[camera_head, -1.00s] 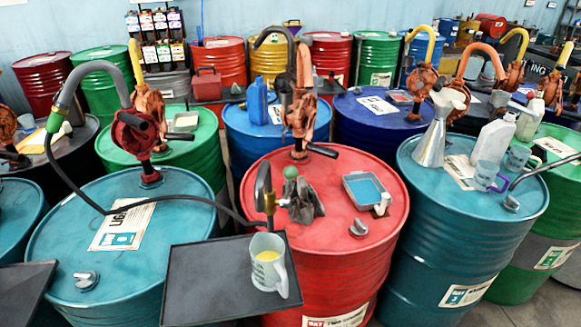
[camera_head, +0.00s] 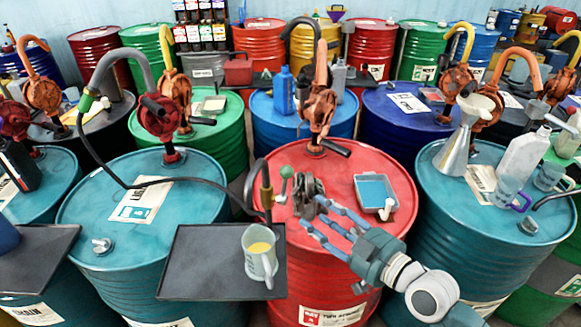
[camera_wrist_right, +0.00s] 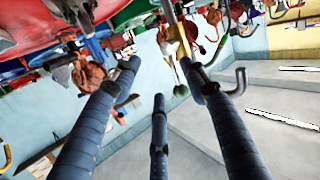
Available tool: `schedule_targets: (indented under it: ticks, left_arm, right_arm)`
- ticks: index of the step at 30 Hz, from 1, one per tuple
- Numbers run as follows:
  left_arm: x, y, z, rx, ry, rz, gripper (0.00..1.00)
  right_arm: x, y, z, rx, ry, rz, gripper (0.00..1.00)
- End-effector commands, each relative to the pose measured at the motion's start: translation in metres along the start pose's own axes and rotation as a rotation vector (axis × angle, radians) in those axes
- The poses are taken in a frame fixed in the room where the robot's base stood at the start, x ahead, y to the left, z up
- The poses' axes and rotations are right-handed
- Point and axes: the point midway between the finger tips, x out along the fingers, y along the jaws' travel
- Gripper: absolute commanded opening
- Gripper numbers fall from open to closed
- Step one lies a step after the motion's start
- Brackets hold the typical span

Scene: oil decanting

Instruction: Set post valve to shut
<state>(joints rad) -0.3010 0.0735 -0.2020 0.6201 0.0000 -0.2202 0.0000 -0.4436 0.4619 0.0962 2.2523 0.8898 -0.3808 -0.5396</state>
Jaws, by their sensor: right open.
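The post (camera_head: 267,190) is a thin upright pipe with a hooked top and a brass-coloured fitting. It stands between the dark tray and the red drum. A lever with a green ball knob (camera_head: 286,172) shows just to its right. My right gripper (camera_head: 322,222) is open and empty over the red drum, right of and below the knob in the picture. The right wrist view shows its three spread fingers (camera_wrist_right: 163,78), with the green knob (camera_wrist_right: 181,91) and brass fitting (camera_wrist_right: 184,42) beyond them, between the fingertips. No contact is visible. My left gripper is out of view.
A dark tray (camera_head: 185,285) holds a mug (camera_head: 260,262) with yellow liquid just left of the post. A black hose (camera_head: 225,208) runs to the post.

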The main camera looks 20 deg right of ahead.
Motion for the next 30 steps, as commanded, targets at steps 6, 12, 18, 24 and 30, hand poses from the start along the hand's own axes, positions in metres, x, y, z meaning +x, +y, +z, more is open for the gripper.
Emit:
schedule_targets:
  ticks: [6,12,18,24,30]
  left_arm:
    - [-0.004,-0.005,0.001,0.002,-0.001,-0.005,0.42]
    - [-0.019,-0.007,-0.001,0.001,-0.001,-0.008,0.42]
    - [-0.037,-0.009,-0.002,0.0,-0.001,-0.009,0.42]
    - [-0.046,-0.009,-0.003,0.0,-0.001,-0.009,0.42]
    - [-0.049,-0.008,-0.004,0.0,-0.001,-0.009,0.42]
  right_arm:
    - [-0.009,-0.001,-0.069,-0.037,0.141,-0.013,0.44]
    - [0.015,0.0,-0.078,-0.033,0.149,-0.011,0.44]
    - [0.054,0.0,-0.083,-0.033,0.146,-0.01,0.44]
    - [0.084,-0.001,-0.084,-0.033,0.144,-0.011,0.44]
    - [0.095,-0.003,-0.084,-0.035,0.143,-0.013,0.44]
